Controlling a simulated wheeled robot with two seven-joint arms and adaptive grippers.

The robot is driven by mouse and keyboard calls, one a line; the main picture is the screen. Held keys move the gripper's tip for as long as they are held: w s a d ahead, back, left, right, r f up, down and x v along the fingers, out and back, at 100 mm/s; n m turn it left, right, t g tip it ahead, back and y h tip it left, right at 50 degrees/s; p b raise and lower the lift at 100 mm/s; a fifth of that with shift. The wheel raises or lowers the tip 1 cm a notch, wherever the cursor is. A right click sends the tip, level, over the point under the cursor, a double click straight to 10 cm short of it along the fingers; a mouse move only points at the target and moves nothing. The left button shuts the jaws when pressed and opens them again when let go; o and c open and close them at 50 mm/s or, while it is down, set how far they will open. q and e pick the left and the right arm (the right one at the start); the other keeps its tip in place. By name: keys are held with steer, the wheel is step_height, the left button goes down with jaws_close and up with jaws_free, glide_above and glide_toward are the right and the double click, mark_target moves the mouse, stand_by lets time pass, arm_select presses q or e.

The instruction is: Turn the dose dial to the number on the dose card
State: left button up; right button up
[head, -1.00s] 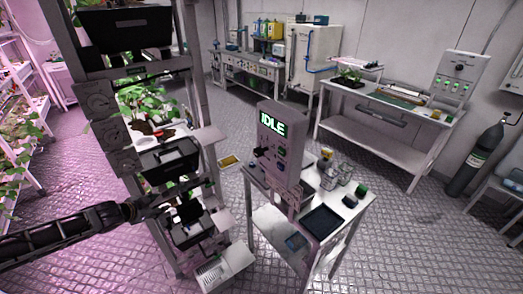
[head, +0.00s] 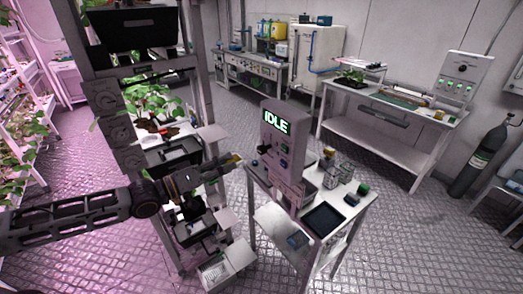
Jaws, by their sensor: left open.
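The dosing panel (head: 284,148) is a grey upright box on a small white cart, with a green-lit screen (head: 277,122) reading IDLE. A dark knob (head: 263,149) sticks out low on its left side; I cannot tell for certain that it is the dose dial, and its number is too small to read. I cannot make out a dose card. My left gripper (head: 233,161) is open and empty, left of the panel and apart from it, in front of the plant rack. My right gripper is out of view.
The plant rack (head: 197,90) with black trays stands close on the left, behind my left arm. The cart (head: 345,215) carries a dark tray (head: 323,219), bottles and a green-topped item (head: 363,188). A gas cylinder (head: 483,160) stands at right. The floor between is clear.

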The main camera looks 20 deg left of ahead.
mark_target(262, 150)
arm_select(q)
steer(key=shift+s, duration=0.1)
stand_by(0.4)
steer(key=shift+w+d+b, duration=0.1)
steer(key=shift+w+b, duration=0.15)
steer(key=shift+b, duration=0.2)
steer(key=shift+b+x, duration=1.15)
steer(key=shift+b, duration=0.75)
steer(key=shift+w, duration=0.4)
steer(key=shift+w+d+b, duration=0.25)
steer(key=shift+w+b, duration=0.05)
steer(key=shift+b, duration=0.25)
steer(key=shift+w+d+b, duration=0.3)
steer(key=shift+w+d, duration=0.05)
steer(key=shift+d, duration=0.25)
